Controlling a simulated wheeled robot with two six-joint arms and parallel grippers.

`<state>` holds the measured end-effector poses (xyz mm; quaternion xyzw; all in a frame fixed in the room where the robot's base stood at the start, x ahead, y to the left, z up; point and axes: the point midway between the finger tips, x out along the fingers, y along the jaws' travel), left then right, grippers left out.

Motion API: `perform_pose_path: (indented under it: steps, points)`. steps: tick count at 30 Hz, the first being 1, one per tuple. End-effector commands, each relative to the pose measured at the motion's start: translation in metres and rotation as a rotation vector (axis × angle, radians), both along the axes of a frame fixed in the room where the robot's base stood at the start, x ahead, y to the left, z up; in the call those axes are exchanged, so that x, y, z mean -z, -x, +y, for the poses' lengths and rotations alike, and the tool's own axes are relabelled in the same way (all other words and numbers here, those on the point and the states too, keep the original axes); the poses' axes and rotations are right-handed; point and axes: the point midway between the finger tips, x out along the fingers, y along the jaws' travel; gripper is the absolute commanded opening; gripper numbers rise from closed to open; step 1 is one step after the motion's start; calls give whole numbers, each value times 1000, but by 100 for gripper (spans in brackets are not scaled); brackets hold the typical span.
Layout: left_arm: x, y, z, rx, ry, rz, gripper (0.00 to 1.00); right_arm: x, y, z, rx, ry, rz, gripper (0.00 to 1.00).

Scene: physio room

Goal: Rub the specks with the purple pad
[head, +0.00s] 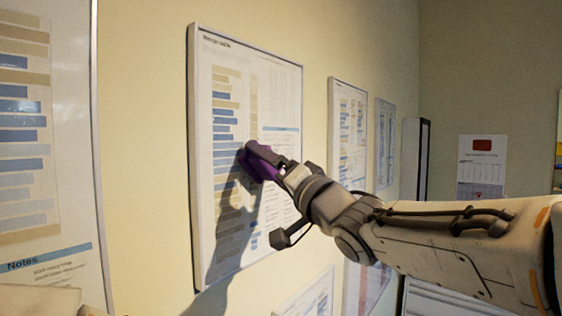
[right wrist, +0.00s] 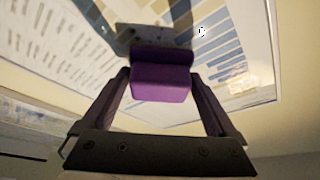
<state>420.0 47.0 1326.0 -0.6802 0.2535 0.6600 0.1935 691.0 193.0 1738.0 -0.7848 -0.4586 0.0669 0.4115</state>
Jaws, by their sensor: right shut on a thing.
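My right gripper (head: 280,168) is shut on the purple pad (head: 256,160), holding it at the framed chart (head: 285,95) on the wall. The pad is close to or against the chart's face; I cannot tell whether it touches. In the right wrist view the purple pad (right wrist: 160,82) sits between the two fingers of the right gripper (right wrist: 160,95), with the chart behind it. A small pale and dark speck (right wrist: 201,31) shows on the chart above and right of the pad. In the head view no specks can be made out. My left gripper is not in view.
A large board (head: 75,150) hangs at the left. Smaller framed charts (head: 347,130) hang further along the wall, with a calendar (head: 482,165) on the far wall. Another frame (head: 305,297) is below the chart. My arm casts a shadow across the chart.

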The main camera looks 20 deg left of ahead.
Motion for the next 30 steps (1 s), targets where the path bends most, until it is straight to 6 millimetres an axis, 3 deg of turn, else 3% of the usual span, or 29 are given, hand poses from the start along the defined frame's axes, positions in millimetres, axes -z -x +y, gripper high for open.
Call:
perform_pose_path:
  steps: [6, 30]
  points:
    - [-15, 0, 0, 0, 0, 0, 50, -1, -16, -6, 2, 3, 4, 49]
    - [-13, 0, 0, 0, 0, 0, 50, 1, -59, -22, 1, 2, 1, 48]
